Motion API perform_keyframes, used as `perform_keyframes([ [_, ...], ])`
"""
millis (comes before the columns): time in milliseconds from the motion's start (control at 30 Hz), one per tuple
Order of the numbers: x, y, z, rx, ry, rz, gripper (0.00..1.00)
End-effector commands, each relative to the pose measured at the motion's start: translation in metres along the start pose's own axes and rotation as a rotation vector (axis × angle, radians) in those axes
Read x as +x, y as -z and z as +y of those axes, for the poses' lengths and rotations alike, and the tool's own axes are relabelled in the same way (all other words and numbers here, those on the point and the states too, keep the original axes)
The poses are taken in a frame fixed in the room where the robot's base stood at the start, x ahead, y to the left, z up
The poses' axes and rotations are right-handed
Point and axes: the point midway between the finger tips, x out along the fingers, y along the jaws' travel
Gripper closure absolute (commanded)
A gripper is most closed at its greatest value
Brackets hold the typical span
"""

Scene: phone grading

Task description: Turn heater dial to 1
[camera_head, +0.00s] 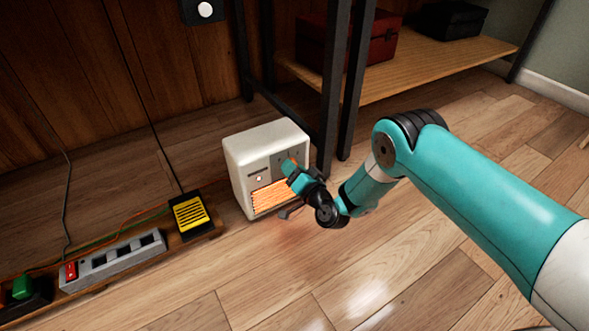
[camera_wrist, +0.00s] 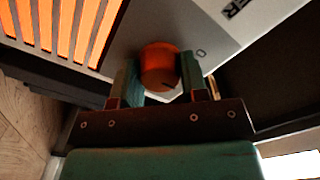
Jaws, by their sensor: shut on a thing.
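A white heater (camera_head: 262,147) stands on the wood floor, its grille glowing orange; the grille (camera_wrist: 66,28) also shows at the upper left of the wrist view. The dial (camera_wrist: 158,66) is a round knob, lit orange, on the heater's grey panel. My gripper (camera_head: 290,168) is at the heater's front, and in the wrist view its two teal fingers (camera_wrist: 160,82) are shut on the dial, one on each side. A "0" mark shows on the panel right of the dial. A dark pointer mark shows at the dial's lower edge. In the head view my gripper hides the dial.
A power strip (camera_head: 112,256) and a yellow-topped box (camera_head: 189,214) lie left of the heater, with cables around them. A dark shelf post (camera_head: 334,90) rises close behind it at the right. A red case (camera_head: 383,38) sits on the wooden shelf (camera_head: 440,62). The floor in front is clear.

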Motion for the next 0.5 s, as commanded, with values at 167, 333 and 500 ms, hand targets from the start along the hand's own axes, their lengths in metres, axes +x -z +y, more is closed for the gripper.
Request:
perform_keyframes([
  [167,0.0003,0.0012,0.0012,-0.003,-0.001,0.003,0.41],
  [333,0.0004,0.0005,0.0004,-0.003,0.000,0.001,0.34],
  [500,-0.0004,0.0001,-0.0001,-0.002,0.000,0.000,0.34],
])
